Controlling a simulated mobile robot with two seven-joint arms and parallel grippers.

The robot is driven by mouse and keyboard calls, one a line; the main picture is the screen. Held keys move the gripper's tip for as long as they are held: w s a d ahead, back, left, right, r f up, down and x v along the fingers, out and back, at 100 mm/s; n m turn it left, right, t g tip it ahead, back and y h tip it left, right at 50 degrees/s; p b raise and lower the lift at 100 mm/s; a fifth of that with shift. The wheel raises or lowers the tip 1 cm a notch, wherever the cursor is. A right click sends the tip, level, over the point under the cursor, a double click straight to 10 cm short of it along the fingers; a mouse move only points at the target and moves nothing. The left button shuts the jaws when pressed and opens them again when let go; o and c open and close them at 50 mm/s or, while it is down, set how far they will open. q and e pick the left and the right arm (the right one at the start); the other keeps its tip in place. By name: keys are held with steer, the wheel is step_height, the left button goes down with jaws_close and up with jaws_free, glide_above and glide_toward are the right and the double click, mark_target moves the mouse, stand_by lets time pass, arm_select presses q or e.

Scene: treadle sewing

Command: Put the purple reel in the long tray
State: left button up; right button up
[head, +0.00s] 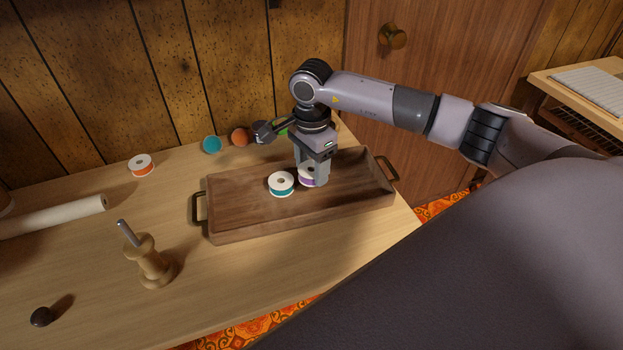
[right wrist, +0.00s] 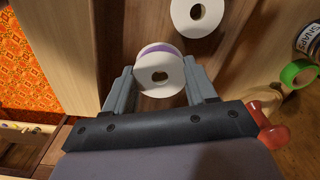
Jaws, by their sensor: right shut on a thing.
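The purple reel (head: 306,178) has white ends and a purple band. It is between the fingers of my right gripper (head: 312,178), which is shut on it inside the long tray. In the right wrist view the purple reel (right wrist: 160,74) sits between the two fingertips (right wrist: 160,82). The long tray (head: 240,205) is a brown wooden box with a handle at each end. I cannot tell whether the reel touches its floor. A teal reel (head: 281,184) stands in the tray just left of the purple one. My left gripper is not in view.
An orange reel (head: 141,164), a teal ball (head: 212,145) and an orange ball (head: 240,137) are behind the tray. A wooden spindle (head: 149,262), a dark knob (head: 41,317) and a pale roll (head: 55,216) are at left. The tray's right part is clear.

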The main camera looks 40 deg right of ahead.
mark_target(312, 192)
step_height(312, 192, down, 4)
steer(key=shift+f, duration=0.25)
steer(key=shift+f, duration=0.25)
steer(key=o, duration=1)
steer(key=shift+r, duration=0.1)
steer(key=shift+o, duration=0.2)
